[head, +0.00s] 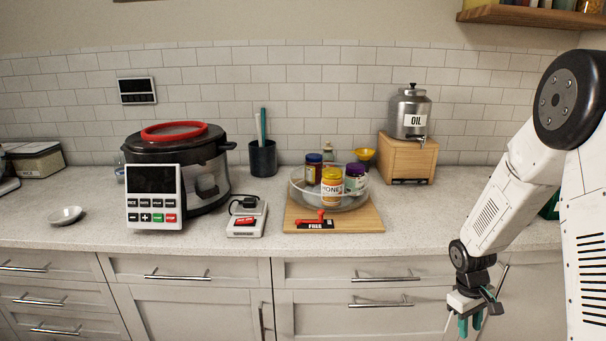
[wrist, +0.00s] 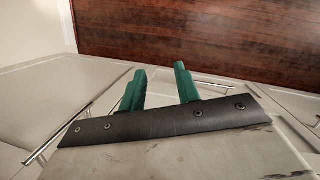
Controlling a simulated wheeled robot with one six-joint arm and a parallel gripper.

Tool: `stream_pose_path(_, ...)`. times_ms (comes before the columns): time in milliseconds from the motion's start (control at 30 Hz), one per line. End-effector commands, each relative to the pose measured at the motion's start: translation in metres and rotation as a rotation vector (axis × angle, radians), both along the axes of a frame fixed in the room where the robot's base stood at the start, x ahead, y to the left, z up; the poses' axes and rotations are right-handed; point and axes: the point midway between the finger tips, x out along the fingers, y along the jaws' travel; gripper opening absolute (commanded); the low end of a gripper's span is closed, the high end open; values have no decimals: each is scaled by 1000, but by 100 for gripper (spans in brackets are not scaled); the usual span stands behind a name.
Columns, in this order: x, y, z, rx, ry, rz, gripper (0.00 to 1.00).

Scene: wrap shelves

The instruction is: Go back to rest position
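My gripper (head: 470,324) hangs at the lower right of the head view, in front of the cabinet fronts and below the counter edge. Its green fingers point down. In the wrist view my gripper (wrist: 158,84) shows two green fingers standing apart with nothing between them. Beyond them are the dark wooden floor (wrist: 220,32) and pale cabinet fronts. My white arm comes down from the right side of the head view.
The counter (head: 450,215) holds a black cooker (head: 205,165) with a keypad, a glass turntable with jars on a wooden board (head: 345,220), and an oil dispenser (head: 410,115) on a wooden box. Cabinet handles (head: 380,304) stick out near my gripper. The counter's front right is clear.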

Motion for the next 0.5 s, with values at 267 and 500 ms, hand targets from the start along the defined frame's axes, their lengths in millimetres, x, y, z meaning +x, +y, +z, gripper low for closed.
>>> stream_pose_path(267,-70,47,128,-14,47,-235,32)
stream_pose_path(500,-140,90,207,13,52,-368,32)
